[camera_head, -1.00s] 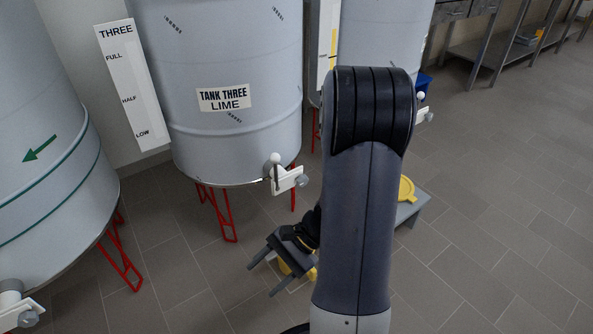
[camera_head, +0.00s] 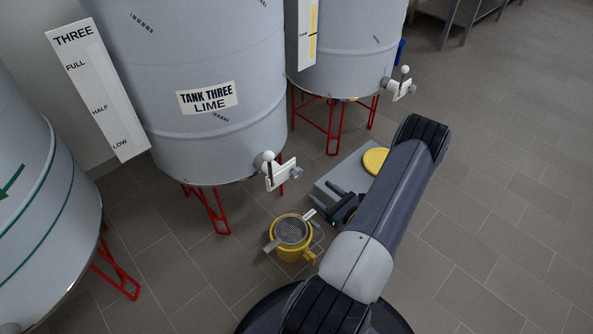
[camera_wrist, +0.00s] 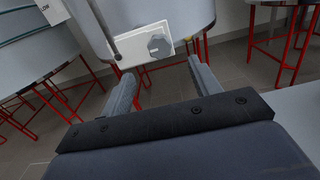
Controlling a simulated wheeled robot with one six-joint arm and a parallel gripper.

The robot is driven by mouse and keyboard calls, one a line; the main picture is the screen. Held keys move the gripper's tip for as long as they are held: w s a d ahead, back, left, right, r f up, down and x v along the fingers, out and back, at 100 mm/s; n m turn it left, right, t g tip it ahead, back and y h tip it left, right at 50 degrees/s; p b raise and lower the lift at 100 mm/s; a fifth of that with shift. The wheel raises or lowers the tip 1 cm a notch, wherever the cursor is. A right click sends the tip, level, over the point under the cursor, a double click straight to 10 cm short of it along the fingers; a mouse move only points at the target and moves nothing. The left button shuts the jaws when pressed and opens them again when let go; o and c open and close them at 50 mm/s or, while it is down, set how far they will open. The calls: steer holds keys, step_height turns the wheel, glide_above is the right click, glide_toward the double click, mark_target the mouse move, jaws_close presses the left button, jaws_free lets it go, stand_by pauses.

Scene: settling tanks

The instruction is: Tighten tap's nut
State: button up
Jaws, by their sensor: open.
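The tap (camera_head: 280,172) of the tank labelled TANK THREE LIME (camera_head: 200,110) has a white plate, a lever with a white ball, and a grey nut (camera_head: 296,173) on its right side. My gripper (camera_head: 322,197) is open and empty, below and right of this tap, apart from it. In the wrist view a tap's white plate (camera_wrist: 136,52) with a grey hexagonal nut (camera_wrist: 160,46) shows ahead, between and beyond the open fingers (camera_wrist: 160,72). The nut is not touched. Part of the plate's left is crossed by the dark lever.
A yellow bucket (camera_head: 291,253) with a sieve (camera_head: 292,231) on top stands on the floor left of my gripper. A low grey bench (camera_head: 335,178) with a yellow lid (camera_head: 375,160) is behind it. Red tank legs (camera_head: 221,212) stand nearby. Floor at right is clear.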

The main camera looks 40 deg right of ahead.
mark_target(299, 174)
steer(key=w, duration=0.3)
steer(key=w+b, duration=0.1)
steer(key=w, duration=0.3)
steer(key=w+a, duration=0.1)
steer(key=w, duration=0.2)
steer(key=shift+w+b, duration=0.25)
steer(key=shift+b, duration=0.15)
steer(key=c, duration=1)
